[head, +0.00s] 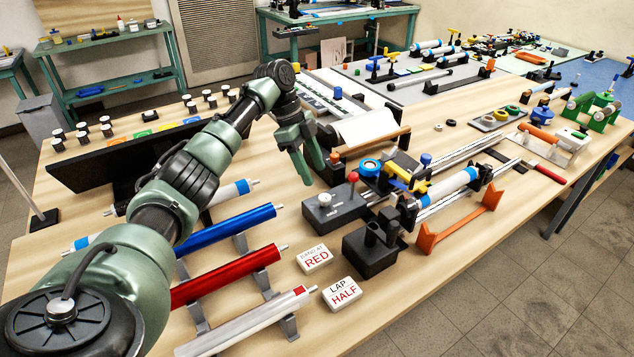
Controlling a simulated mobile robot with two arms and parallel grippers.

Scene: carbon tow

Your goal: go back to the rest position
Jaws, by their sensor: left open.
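My left arm comes in from the left and reaches over the wooden workbench (420,325). Its green gripper (312,172) points down above the bench, left of the white sheet roll (366,127). The jaws are open and nothing shows between them. I cannot tell the exact height of the fingertips above the bench. My right gripper is not in view.
Blue (225,228), red (226,276) and silver (247,323) tubes lie on supports below my arm. A winding rig with a white and blue tube (450,188) stands to the right. Two cards, RED (315,259) and HALF (342,293), lie in front. Several spools stand at the far left.

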